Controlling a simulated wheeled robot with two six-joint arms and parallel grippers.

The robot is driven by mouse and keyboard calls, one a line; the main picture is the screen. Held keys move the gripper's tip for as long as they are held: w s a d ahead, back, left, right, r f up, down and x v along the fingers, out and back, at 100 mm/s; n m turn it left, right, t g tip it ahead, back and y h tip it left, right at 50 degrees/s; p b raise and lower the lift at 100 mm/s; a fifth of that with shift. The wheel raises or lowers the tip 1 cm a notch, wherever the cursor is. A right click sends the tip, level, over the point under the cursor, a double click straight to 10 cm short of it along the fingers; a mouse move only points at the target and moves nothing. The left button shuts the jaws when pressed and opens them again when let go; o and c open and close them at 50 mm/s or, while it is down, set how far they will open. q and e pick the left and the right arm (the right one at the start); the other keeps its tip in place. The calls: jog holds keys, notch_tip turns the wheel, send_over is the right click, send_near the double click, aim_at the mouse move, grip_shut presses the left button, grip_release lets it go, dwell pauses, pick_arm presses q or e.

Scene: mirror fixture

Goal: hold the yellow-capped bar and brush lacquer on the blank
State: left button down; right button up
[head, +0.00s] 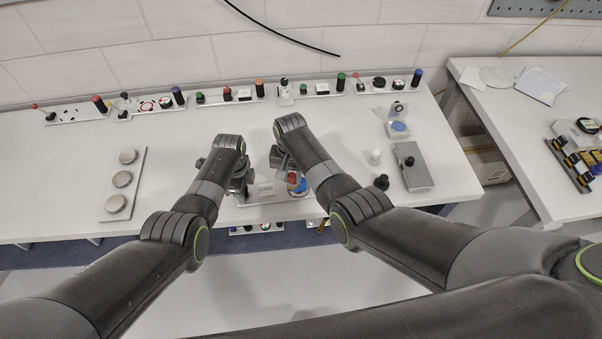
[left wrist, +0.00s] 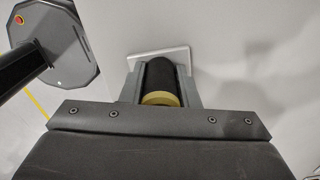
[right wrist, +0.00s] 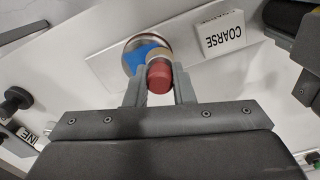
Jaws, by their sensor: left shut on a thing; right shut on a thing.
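My left gripper (left wrist: 160,88) is shut on a black bar (left wrist: 159,73) with a yellow cap (left wrist: 161,99), above or at the end of a white plate (left wrist: 182,53). In the head view my left gripper (head: 240,186) is at the left end of that plate and the bar is mostly hidden. My right gripper (right wrist: 160,88) is shut on a red-capped tool (right wrist: 160,77) with a tan collar. The tool is over a blue round piece (right wrist: 143,58) with a metal rim; I cannot tell whether they touch. My right gripper (head: 283,160) hides part of this in the head view.
A white block marked COARSE (right wrist: 222,33) lies on the plate between the grippers. A grey box (head: 416,180), white bottle (head: 375,157) and black knob (head: 382,182) stand right. Several control panels line the back.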

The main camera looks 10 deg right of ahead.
jog(key=shift+a, duration=0.85)
notch_tip(320, 180, up, 8)
jog(key=shift+d, duration=0.15)
pick_arm(q)
jog(key=c, duration=1)
grip_release()
jog(key=shift+c, duration=0.2)
jog(key=shift+r, duration=0.15)
notch_tip(320, 180, up, 12)
jog(key=shift+f, duration=0.1)
jog(key=shift+f, duration=0.1)
pick_arm(e)
jog(key=shift+s, duration=0.1)
